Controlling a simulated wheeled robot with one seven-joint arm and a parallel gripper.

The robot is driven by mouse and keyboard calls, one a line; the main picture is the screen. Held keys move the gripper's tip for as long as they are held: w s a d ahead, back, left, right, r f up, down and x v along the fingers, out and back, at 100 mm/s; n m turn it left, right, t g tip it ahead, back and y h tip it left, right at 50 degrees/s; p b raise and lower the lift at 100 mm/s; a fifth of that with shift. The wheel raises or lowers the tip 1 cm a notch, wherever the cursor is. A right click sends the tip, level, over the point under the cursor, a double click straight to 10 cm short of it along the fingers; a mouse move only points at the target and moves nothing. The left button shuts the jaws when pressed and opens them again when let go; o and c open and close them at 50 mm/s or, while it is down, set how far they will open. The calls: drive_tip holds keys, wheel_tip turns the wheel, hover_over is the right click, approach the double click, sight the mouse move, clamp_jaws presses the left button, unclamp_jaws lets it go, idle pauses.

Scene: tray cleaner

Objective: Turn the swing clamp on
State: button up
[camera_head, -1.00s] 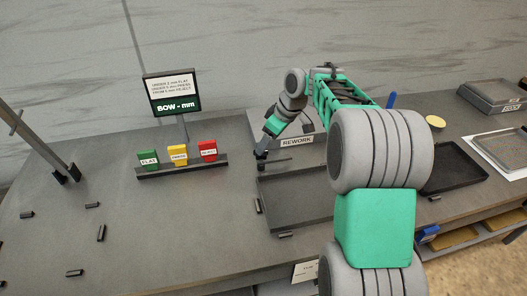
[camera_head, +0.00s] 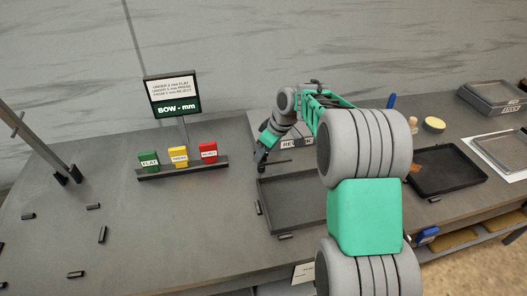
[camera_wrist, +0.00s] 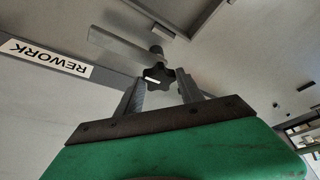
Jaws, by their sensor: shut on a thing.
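The swing clamp shows in the wrist view as a flat grey bar (camera_wrist: 118,42) with a post and a dark star-shaped knob (camera_wrist: 158,74) below it. My gripper (camera_wrist: 160,88) has one finger on each side of the knob and is shut on it. In the head view my gripper (camera_head: 262,160) is low at the back left corner of an empty dark tray (camera_head: 262,205). The clamp is too small and too covered to make out clearly there.
A REWORK label (camera_wrist: 45,58) is beside the clamp. Left of my gripper stands a rack (camera_head: 185,172) with green, yellow and red tags, under a BOW sign (camera_head: 173,95). A black tray (camera_head: 447,188) lies to the right. Small dark blocks lie on the left of the table.

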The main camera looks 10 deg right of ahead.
clamp_jaws()
